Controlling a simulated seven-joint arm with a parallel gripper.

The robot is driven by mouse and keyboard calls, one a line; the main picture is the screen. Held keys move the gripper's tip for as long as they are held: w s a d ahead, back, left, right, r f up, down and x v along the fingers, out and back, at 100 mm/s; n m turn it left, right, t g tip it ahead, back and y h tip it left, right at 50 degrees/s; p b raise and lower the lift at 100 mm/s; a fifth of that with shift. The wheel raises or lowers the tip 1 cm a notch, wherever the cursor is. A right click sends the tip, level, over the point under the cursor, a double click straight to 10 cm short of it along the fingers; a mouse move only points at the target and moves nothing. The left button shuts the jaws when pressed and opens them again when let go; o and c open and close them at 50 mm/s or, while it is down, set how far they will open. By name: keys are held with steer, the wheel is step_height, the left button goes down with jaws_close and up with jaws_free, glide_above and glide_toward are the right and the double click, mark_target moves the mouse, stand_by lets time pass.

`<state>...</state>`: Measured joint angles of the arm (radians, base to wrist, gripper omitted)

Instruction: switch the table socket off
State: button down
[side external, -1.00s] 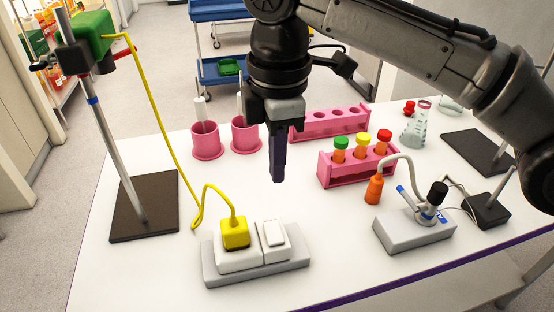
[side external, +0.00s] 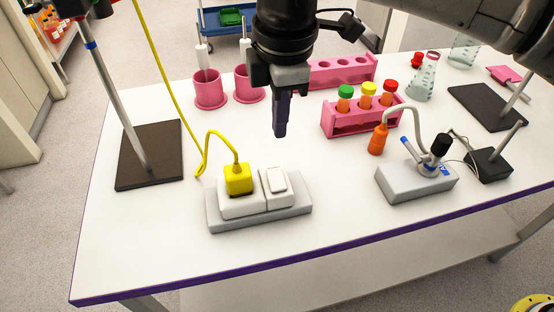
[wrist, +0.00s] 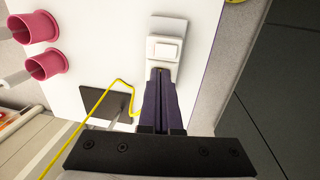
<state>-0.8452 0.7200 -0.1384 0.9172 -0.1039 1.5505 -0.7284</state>
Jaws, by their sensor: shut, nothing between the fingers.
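The table socket (side external: 258,213) is a grey-white block on the white table, with a yellow plug (side external: 239,179) in its left part and a white rocker switch (side external: 276,181) in its right part. My gripper (side external: 280,133) is shut and empty, pointing down, above and behind the switch and apart from it. In the wrist view the switch (wrist: 167,50) lies just beyond the tips of my shut gripper (wrist: 160,72). The fingers hide the plug there. I cannot tell for sure which way the rocker is tilted.
A yellow cable (side external: 165,70) rises from the plug at left, near a stand with a dark base (side external: 150,155). Pink cups (side external: 210,92) stand behind. A pink rack (side external: 360,118) with capped tubes and a grey burner block (side external: 415,183) stand right. The table front is clear.

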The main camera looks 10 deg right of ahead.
mark_target(280, 181)
steer(key=f, duration=0.3)
steer(key=w+f, duration=0.1)
steer(key=f, duration=0.7)
steer(key=shift+w+f, duration=0.1)
steer(key=shift+w, duration=0.15)
steer(key=shift+w+f+g, duration=0.25)
steer(key=shift+f+g, duration=0.15)
steer(key=shift+g, duration=0.1)
steer(key=shift+s+f, duration=0.1)
steer(key=shift+f, duration=0.1)
steer(key=shift+s, duration=0.9)
step_height(280, 181, up, 15)
steer(key=shift+s, duration=0.2)
